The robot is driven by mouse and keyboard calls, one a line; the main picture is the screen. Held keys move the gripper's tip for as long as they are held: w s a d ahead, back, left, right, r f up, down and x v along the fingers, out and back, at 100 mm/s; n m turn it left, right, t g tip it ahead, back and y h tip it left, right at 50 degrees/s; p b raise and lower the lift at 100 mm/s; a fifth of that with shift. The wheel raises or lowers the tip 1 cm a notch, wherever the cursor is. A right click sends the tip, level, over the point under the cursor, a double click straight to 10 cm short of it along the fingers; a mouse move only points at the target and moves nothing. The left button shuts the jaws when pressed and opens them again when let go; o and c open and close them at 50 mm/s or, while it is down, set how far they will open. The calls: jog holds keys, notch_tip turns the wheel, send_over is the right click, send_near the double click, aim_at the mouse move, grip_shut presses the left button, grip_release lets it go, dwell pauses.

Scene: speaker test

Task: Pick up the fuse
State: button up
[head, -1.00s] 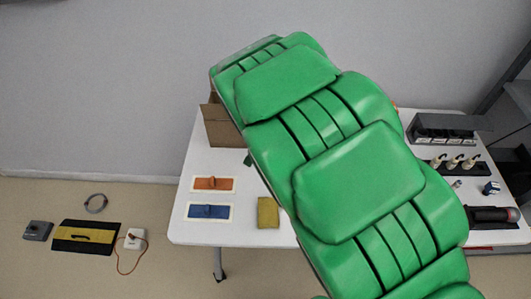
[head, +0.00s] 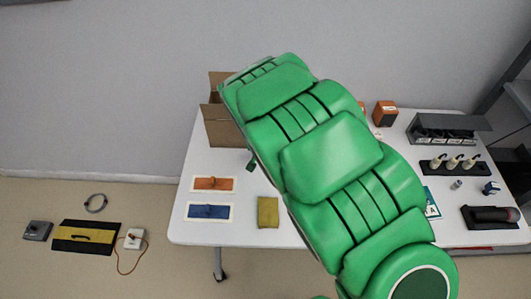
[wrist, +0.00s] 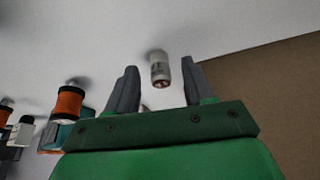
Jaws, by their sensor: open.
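The fuse appears to be the small pale cylinder with a reddish end (wrist: 160,72) in the wrist view. It is on the white table top, seen between and just past my fingertips. My gripper (wrist: 160,64) is open, with one dark finger on each side of the cylinder and gaps showing. I cannot tell how far above the table the fingers are. In the head view my green arm hides this spot.
A cardboard box (head: 222,128) stands close by, likely the brown surface (wrist: 270,95) right of my gripper. An orange box (head: 385,113), grey rack (head: 450,125) and torch-like tool (head: 490,215) occupy the table's right side.

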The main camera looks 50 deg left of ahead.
jog(key=shift+w+a+f, duration=0.1)
jog(key=shift+w+f, duration=0.05)
jog(key=shift+f, duration=0.35)
grip_shut()
jog(key=shift+r, duration=0.1)
